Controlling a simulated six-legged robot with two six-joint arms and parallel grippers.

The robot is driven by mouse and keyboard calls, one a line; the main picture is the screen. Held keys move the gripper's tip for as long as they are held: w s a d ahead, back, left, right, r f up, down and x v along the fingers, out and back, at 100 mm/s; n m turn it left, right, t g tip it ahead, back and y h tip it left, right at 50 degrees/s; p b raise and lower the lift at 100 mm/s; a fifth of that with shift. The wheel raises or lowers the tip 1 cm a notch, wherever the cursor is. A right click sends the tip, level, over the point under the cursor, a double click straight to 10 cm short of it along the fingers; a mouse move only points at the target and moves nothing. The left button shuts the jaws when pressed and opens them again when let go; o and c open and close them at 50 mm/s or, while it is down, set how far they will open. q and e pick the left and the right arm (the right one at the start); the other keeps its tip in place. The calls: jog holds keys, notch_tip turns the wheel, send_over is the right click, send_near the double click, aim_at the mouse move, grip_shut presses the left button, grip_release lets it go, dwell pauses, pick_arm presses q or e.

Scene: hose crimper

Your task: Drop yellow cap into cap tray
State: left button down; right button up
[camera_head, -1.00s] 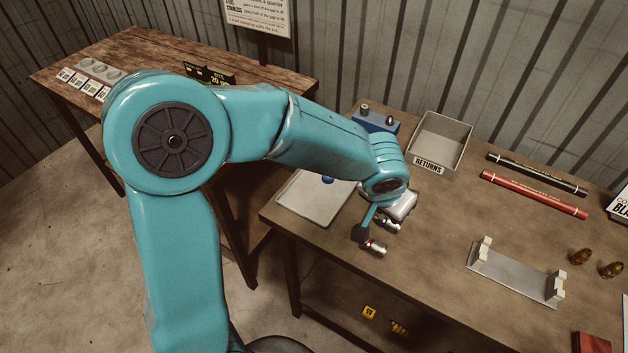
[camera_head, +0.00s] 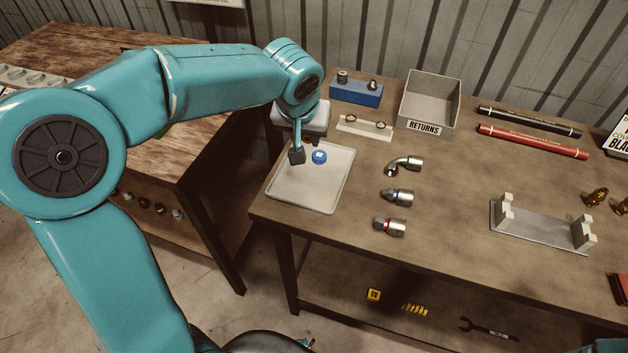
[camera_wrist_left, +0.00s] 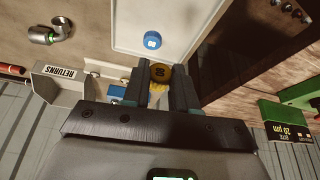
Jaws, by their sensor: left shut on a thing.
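The yellow cap (camera_wrist_left: 159,73) shows in the left wrist view between the fingertips of my left gripper (camera_wrist_left: 160,88), which is shut on it. In the head view my left gripper (camera_head: 296,157) points down over the back left part of the pale cap tray (camera_head: 305,200); the yellow cap is hidden there. A blue cap (camera_head: 319,157) sits in the tray just right of the gripper. It also shows in the left wrist view (camera_wrist_left: 151,40), just beyond the yellow cap. My right gripper is not in view.
Several items stand near the tray: metal fittings (camera_head: 397,197) to the right, a pale holder with rings (camera_head: 365,128) and blue block (camera_head: 356,93) behind. The grey RETURNS bin (camera_head: 430,103) is farther back. The bench front is mostly clear.

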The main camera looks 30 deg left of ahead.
pick_arm(q)
jog(key=shift+a+f, duration=0.15)
jog(key=shift+a, duration=0.1)
jog(key=shift+s, duration=0.15)
notch_tip(320, 180, down, 4)
jog(key=b, duration=0.3)
jog(key=shift+d+f+b, duration=0.1)
jog(key=shift+f+b, duration=0.15)
jog(key=shift+b, duration=0.05)
jog(key=shift+f+b, duration=0.35)
jog(key=shift+f, duration=0.2)
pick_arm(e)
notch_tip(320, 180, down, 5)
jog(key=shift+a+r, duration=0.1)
pick_arm(q)
jog(key=c, duration=0.8)
grip_release()
jog(key=shift+r, duration=0.1)
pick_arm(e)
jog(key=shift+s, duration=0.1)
